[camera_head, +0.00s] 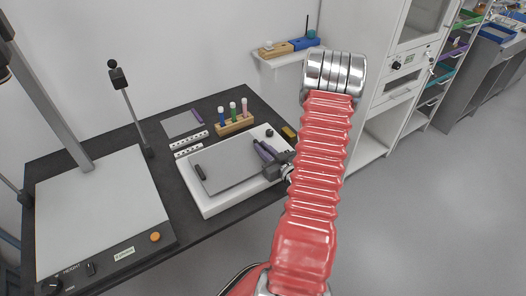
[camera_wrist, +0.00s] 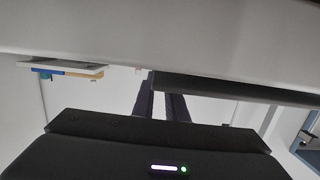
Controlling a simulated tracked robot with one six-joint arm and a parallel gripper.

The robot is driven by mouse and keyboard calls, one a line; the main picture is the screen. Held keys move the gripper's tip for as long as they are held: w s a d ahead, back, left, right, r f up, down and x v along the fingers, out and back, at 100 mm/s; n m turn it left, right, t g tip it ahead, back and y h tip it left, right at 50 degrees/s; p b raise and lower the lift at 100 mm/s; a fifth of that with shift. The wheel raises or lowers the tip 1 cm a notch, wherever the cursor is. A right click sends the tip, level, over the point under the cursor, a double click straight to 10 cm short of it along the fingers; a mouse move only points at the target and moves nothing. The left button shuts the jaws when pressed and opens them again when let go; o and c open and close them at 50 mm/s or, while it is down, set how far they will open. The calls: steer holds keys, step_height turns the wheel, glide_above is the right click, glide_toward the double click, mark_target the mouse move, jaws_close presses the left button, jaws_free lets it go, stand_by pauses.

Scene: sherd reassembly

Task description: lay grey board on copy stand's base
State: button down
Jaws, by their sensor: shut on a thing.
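The grey board (camera_head: 228,166) is a flat sheet with a short black piece (camera_head: 200,172) near its left end. It lies over, or just above, a white slab on the dark table; I cannot tell if it touches. My gripper (camera_head: 264,151) is shut on the board's right part, its fingers pointing left. In the wrist view my dark fingers (camera_wrist: 160,102) reach up to a wide grey surface, with a black bar beside them. The copy stand's base (camera_head: 95,210) is a pale panel at the left, bare on top, with an orange button and knobs at its front.
The white slab (camera_head: 208,208) stands right of the copy stand. Behind it are a wooden rack (camera_head: 235,126) of coloured tubes, scale bars (camera_head: 188,148) and a small grey card (camera_head: 181,124). The stand's column (camera_head: 48,100) and a lamp post (camera_head: 130,105) rise at the left.

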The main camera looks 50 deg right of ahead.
steer(key=shift+f, duration=0.65)
steer(key=c, duration=1.8)
jaws_free()
steer(key=shift+f, duration=0.1)
steer(key=shift+o, duration=0.2)
steer(key=v, duration=1.2)
